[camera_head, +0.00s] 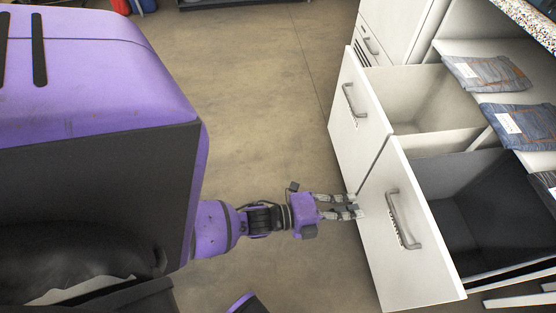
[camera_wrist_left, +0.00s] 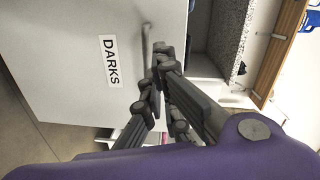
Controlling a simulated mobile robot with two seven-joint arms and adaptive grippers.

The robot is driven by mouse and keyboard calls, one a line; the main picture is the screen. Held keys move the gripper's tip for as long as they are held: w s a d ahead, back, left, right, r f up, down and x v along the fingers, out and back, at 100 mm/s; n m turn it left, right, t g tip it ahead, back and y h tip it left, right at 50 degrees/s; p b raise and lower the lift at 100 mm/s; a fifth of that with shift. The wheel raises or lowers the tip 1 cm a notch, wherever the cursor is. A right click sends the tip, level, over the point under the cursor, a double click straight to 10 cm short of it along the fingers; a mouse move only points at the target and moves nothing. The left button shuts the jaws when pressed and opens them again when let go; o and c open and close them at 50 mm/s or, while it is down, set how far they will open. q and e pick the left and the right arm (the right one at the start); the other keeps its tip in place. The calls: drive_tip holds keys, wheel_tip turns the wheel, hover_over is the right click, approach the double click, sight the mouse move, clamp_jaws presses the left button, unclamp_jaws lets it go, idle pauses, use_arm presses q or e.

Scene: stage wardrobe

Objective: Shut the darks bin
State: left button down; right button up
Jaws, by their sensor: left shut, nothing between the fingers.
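The darks bin (camera_head: 415,258) is the nearer of two pulled-out bins in the head view, standing well open with a dark grey inside. Its white front, with the black-on-white DARKS label (camera_wrist_left: 111,61), shows in the left wrist view. A grey bar handle (camera_head: 403,222) is on that front. My left gripper (camera_head: 357,207) is shut and empty at the outer side of the front, left of the handle in the head view. The wrist view shows its fingertips (camera_wrist_left: 158,62) over the handle area, hiding part of it. I cannot tell if they touch. My right gripper is not in view.
The farther bin (camera_head: 358,120) is also pulled out, with a pale, empty-looking inside. Folded denim packs (camera_head: 487,74) lie on a surface to the right, below a speckled counter (camera_head: 530,22). The brown floor (camera_head: 265,110) left of the bins is clear.

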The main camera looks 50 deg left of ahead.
use_arm(q)
drive_tip(key=r+m+h, duration=0.1)
drive_tip(key=r+m, duration=0.1)
drive_tip(key=b, duration=0.2)
approach(414, 199)
drive_tip(key=shift+m+t, duration=0.3)
drive_tip(key=shift+m, duration=0.1)
drive_tip(key=x, duration=0.6)
drive_tip(key=shift+f, duration=0.35)
drive_tip(key=shift+w+d, duration=0.2)
drive_tip(key=shift+w, duration=0.15)
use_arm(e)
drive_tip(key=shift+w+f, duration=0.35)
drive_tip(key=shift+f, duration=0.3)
use_arm(q)
drive_tip(key=shift+d, duration=0.1)
